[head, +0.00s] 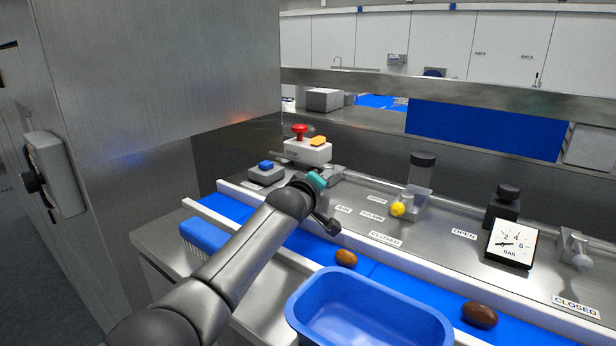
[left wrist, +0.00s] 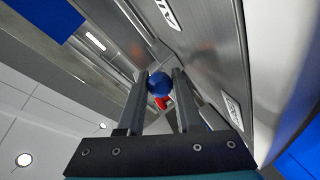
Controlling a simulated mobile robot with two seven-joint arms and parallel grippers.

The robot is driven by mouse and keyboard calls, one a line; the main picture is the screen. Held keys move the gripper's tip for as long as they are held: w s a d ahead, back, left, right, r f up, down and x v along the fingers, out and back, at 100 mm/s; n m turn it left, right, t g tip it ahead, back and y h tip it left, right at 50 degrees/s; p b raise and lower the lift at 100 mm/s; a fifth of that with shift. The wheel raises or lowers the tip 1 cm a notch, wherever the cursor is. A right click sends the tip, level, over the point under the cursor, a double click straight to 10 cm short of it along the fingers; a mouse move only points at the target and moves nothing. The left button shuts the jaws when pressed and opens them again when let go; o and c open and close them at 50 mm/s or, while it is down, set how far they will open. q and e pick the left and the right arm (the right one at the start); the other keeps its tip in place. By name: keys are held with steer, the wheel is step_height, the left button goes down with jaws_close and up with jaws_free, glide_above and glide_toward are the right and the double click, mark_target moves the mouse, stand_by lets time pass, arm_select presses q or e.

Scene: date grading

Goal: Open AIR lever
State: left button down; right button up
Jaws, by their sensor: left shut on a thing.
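My left gripper (left wrist: 160,82) is shut on the round blue knob (left wrist: 158,84) of a lever; the knob sits between the two fingertips in the left wrist view. In the head view my left gripper (head: 323,178) reaches over the steel panel behind the AIR label (head: 343,209), and my wrist hides the knob. Part of the AIR label (left wrist: 166,13) also shows in the left wrist view. The lever's angle is hard to tell. My right gripper is not in view.
A yellow-knobbed lever (head: 398,209) stands right of the DRAIN label (head: 372,216). A red button box (head: 307,151) and a small blue-button box (head: 266,174) stand behind. A pressure gauge (head: 511,244) is at right. A blue tub (head: 368,308) and two dates are in front.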

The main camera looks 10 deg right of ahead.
arm_select(q)
steer(key=shift+s+d+n+y, duration=0.1)
steer(key=shift+d+n+y, duration=0.25)
steer(key=shift+n+y, duration=0.35)
stand_by(0.3)
steer(key=c, duration=0.8)
jaws_free()
steer(key=shift+t, duration=0.3)
steer(key=shift+c, duration=0.2)
